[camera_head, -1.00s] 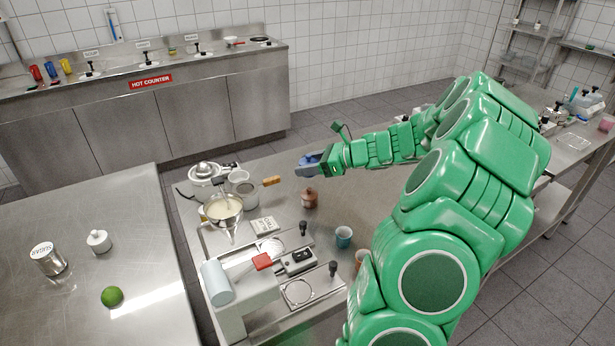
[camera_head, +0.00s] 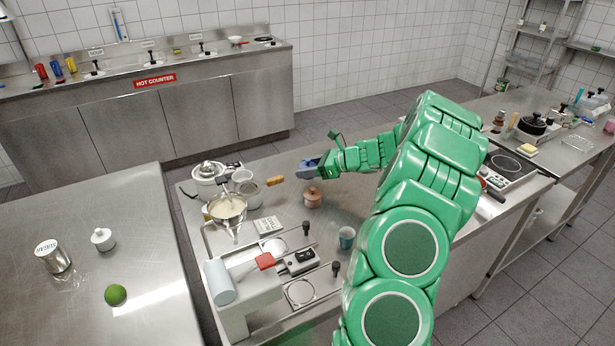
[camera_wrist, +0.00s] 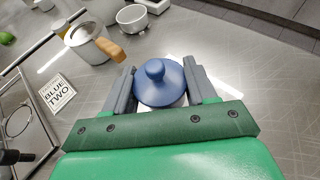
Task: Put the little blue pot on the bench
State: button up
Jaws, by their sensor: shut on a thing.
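The little blue pot (camera_wrist: 158,88), with a round lid and knob, sits between the two grey fingers of my gripper (camera_wrist: 160,92) in the wrist view. My gripper is shut on it. In the head view the pot (camera_head: 307,166) shows at the tip of my gripper, over the far part of the steel bench (camera_head: 330,222). Its underside is hidden, so I cannot tell whether it touches the bench. A reddish-brown lidded pot (camera_head: 312,199) stands on the bench nearer the camera.
A blue-grey cup (camera_head: 346,238) and a machine (camera_head: 232,290) are nearer. Bare bench lies around the brown pot.

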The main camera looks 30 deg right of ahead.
jog(key=shift+w+d+f, duration=0.1)
jog(key=shift+w+f, duration=0.15)
jog(key=shift+f, duration=1.55)
jog(key=o, duration=1.5)
jog(key=shift+f, duration=0.15)
jog(key=shift+s+d+r, duration=0.15)
jog(key=shift+r, duration=0.1)
jog(key=v, duration=1.1)
jog(key=shift+s+d+r, duration=0.15)
jog(key=shift+s, duration=0.05)
